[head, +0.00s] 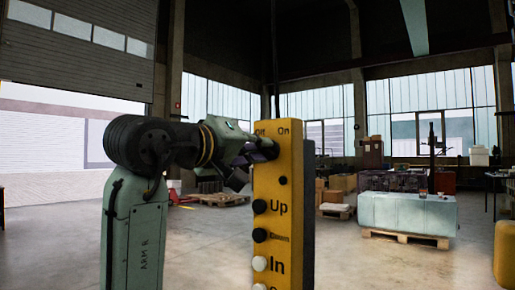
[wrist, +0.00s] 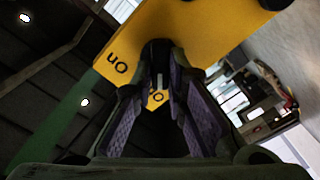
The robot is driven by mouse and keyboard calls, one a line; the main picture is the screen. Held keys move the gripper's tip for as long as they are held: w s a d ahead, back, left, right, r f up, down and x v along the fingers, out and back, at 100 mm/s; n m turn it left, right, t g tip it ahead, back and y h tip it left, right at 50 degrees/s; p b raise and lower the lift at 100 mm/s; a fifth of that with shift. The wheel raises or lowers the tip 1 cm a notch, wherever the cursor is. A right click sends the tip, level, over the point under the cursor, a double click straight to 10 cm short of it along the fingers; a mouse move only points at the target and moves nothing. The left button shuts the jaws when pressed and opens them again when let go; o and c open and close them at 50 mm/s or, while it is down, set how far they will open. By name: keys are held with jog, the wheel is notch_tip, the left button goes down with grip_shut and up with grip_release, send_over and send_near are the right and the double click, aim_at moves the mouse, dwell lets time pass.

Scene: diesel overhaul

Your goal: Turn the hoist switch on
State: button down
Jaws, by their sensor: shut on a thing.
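The hoist pendant (head: 294,165) is a tall yellow box hanging from a cable in the middle of the head view, with "Off" and "On" printed near its top. It fills the upper part of the wrist view (wrist: 210,35). My gripper (head: 262,148) reaches it from the left, just below these labels. In the wrist view my gripper (wrist: 158,75) has its purple-lined fingers on either side of the black switch knob (wrist: 158,50) and is shut on it. The knob is hidden by my fingers in the head view, and which way it points cannot be told.
Below the switch, the pendant has black "Up" (head: 260,206) and white "In" (head: 260,264) buttons, with another black button between. Behind to the right, a pale green block (head: 405,212) rests on a wooden pallet. The floor around the pendant looks clear.

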jog(key=m+p, duration=0.1)
jog(key=m, duration=0.5)
jog(key=m+p, duration=0.1)
jog(key=m, duration=0.4)
jog(key=m+p, duration=0.1)
jog(key=m, duration=0.5)
jog(key=shift+s+d+m, duration=0.2)
jog(key=shift+d+m, duration=0.1)
dwell(0.4)
jog(key=c, duration=1.6)
grip_release()
